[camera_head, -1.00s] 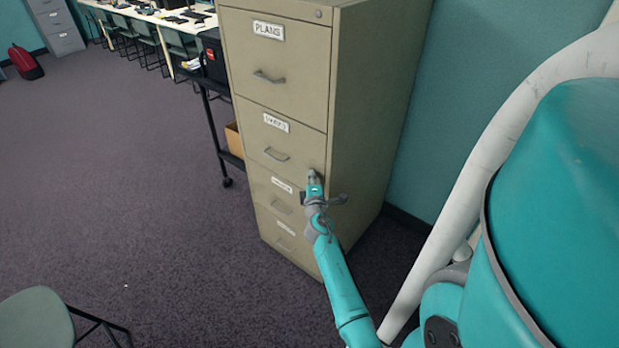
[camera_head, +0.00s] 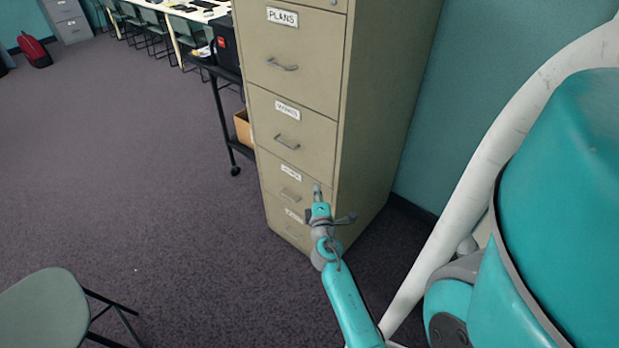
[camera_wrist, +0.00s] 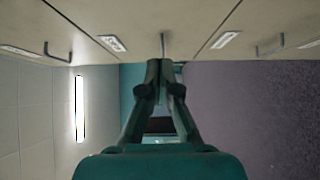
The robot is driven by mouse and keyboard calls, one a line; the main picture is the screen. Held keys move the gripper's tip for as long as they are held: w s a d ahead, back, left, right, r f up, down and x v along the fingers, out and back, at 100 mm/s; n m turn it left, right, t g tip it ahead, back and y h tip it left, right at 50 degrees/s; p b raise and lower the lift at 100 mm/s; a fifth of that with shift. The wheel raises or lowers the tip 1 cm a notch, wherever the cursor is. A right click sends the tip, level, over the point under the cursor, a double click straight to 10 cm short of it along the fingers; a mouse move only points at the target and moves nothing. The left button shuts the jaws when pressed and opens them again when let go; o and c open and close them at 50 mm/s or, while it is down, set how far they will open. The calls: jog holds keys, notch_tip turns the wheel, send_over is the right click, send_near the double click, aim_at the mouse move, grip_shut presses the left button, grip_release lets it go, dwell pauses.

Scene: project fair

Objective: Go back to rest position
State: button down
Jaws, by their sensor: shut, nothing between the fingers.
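My gripper (camera_head: 317,190) is shut and empty. In the head view it is in front of the lower right part of a beige filing cabinet (camera_head: 370,110). The cabinet has several drawers, all closed, with a handle and a label on each. The top visible label reads PLANS (camera_head: 282,17). In the wrist view my gripper (camera_wrist: 166,65) points toward the cabinet front (camera_wrist: 190,20), and its tips appear near one drawer handle (camera_wrist: 163,45). I cannot tell whether they touch it.
A black cart (camera_head: 222,110) with a cardboard box (camera_head: 243,128) stands left of the cabinet. A green chair (camera_head: 45,315) is at the lower left. A long table with chairs and a red bag (camera_head: 35,50) are at the back. The carpet between is clear.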

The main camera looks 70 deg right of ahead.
jog(key=shift+a, duration=0.15)
jog(key=s+a+f+m+t+y, duration=0.1)
jog(key=s+a+t+y, duration=0.15)
jog(key=a, duration=0.75)
jog(key=s+a+f+t+y, duration=0.1)
jog(key=a+f+y, duration=0.15)
jog(key=a, duration=0.75)
jog(key=s+a+f+m+t+y, duration=0.15)
jog(key=a+y, duration=0.25)
jog(key=a, duration=0.5)
jog(key=s+a+r+m+t+y, duration=0.1)
jog(key=s+a+r+m+y, duration=0.2)
jog(key=s+a+r, duration=1.1)
jog(key=shift+s+a+y, duration=0.45)
jog(key=shift+s+y, duration=1)
jog(key=shift+y, duration=0.45)
jog(key=shift+m, duration=0.25)
